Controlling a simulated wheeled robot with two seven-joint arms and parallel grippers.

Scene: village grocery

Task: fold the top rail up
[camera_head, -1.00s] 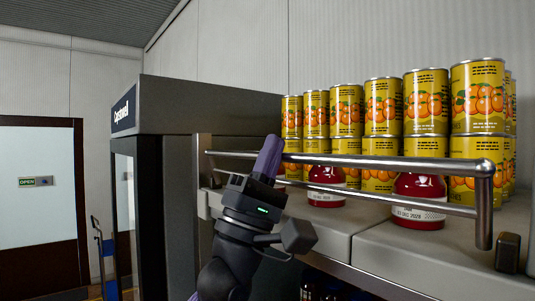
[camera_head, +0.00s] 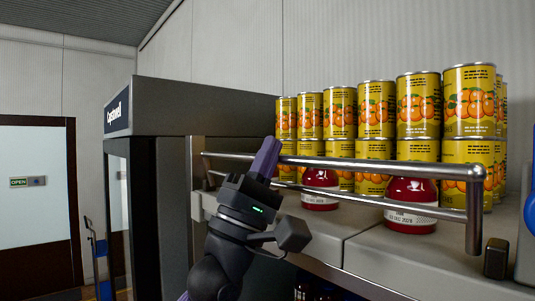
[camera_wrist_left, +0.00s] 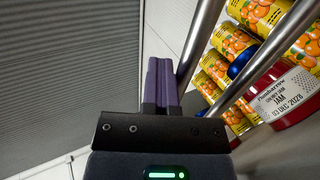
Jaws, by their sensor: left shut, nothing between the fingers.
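The top rail (camera_head: 375,165) is a shiny metal frame with an upper and a lower bar. It stands along the shelf's front edge, before the cans and jars, with a bent end post at the right. My left gripper (camera_head: 267,155) has purple fingers pressed together, pointing up. In the head view they cross in front of the upper bar, with the tips above it. In the left wrist view the fingers (camera_wrist_left: 160,80) lie close beside a rail bar (camera_wrist_left: 200,45); I cannot tell whether they touch. My right gripper is not in view.
Stacked yellow orange cans (camera_head: 417,105) and red jars (camera_head: 410,205) stand on the grey shelf (camera_head: 365,245) behind the rail. A dark cabinet (camera_head: 190,110) stands left. A small dark block (camera_head: 496,258) sits near the rail's right end. A blue thing (camera_head: 531,205) shows at the right edge.

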